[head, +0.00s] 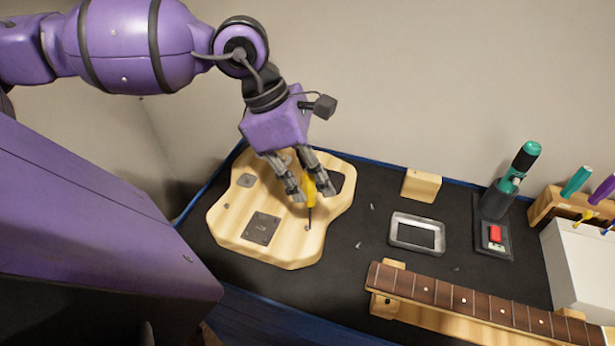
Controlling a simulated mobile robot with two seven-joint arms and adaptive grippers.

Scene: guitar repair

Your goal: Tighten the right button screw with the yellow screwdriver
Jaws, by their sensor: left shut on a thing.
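My left gripper (309,192) is shut on the yellow screwdriver (310,187), above the wooden guitar body (283,247). The screwdriver is close to upright, and its dark shaft points down at a small round spot (307,228) on the right part of the body. That spot looks like a screw; I cannot tell whether the tip touches it. The body also bears a dark square plate (261,228), a small grey plate at the upper left and a dark cavity at the upper right, partly behind the gripper. My right gripper is not in view.
A guitar neck (470,301) lies at the front right. A metal tray (417,233), a wooden block (422,186) and a green-handled power tool (516,170) stand on the dark mat (350,262). A wooden rack (548,204) holds more screwdrivers. A few small screws lie loose beside the body.

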